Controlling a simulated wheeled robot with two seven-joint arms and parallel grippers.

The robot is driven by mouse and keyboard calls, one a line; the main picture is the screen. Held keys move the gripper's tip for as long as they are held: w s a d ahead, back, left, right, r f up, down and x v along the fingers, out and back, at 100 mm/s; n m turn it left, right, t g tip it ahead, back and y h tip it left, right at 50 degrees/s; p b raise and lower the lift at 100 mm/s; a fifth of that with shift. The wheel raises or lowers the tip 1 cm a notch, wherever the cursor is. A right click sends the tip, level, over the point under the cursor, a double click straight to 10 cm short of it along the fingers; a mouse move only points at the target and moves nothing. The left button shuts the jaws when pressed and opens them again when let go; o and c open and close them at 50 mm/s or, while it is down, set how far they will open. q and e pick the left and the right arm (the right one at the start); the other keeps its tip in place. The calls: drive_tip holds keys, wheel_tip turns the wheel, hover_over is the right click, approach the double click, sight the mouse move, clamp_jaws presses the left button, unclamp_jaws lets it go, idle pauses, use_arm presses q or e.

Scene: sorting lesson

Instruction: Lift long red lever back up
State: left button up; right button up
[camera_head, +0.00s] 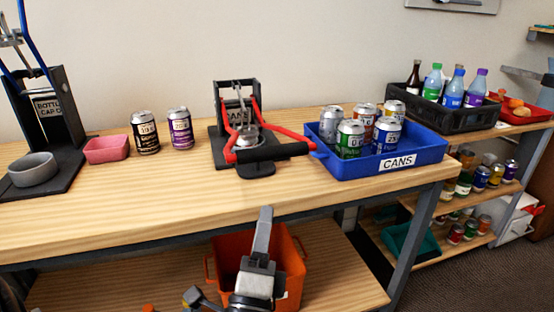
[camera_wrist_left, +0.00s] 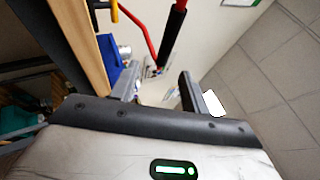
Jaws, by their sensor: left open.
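The long red lever (camera_head: 283,133) belongs to the can crusher (camera_head: 218,130) on the table. It is lowered toward the table's front, with its black grip bar (camera_head: 268,152) across the end. In the left wrist view the red lever (camera_wrist_left: 140,27) and its black bar (camera_wrist_left: 173,38) show ahead of the fingers. My left gripper (camera_head: 264,222) is in front of the table edge, nearer the camera than the bar and apart from it. Its fingers (camera_wrist_left: 160,88) are open with nothing between them. My right gripper is not in view.
A blue CANS crate (camera_head: 398,160) with several cans stands right of the crusher. Two cans (camera_head: 145,132), a pink bin (camera_head: 107,149) and a bottle cap device (camera_head: 45,110) stand left. An orange bin (camera_head: 293,262) is below. The table front before the crusher is clear.

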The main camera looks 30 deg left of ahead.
use_arm(q)
drive_tip(key=p, duration=0.3)
approach(276, 148)
drive_tip(key=w, duration=0.1)
drive_tip(key=w+a, duration=0.1)
drive_tip(key=w, duration=0.1)
drive_tip(key=shift+w+a+r+t, duration=0.25)
drive_tip(key=shift+a+r+t, duration=0.05)
drive_tip(key=p+x, duration=0.1)
drive_tip(key=x, duration=0.6)
drive_tip(key=shift+w+a+f, duration=0.1)
drive_tip(key=shift+w+a+p, duration=0.2)
drive_tip(key=shift+w+p, duration=0.1)
drive_tip(key=shift+w, duration=0.1)
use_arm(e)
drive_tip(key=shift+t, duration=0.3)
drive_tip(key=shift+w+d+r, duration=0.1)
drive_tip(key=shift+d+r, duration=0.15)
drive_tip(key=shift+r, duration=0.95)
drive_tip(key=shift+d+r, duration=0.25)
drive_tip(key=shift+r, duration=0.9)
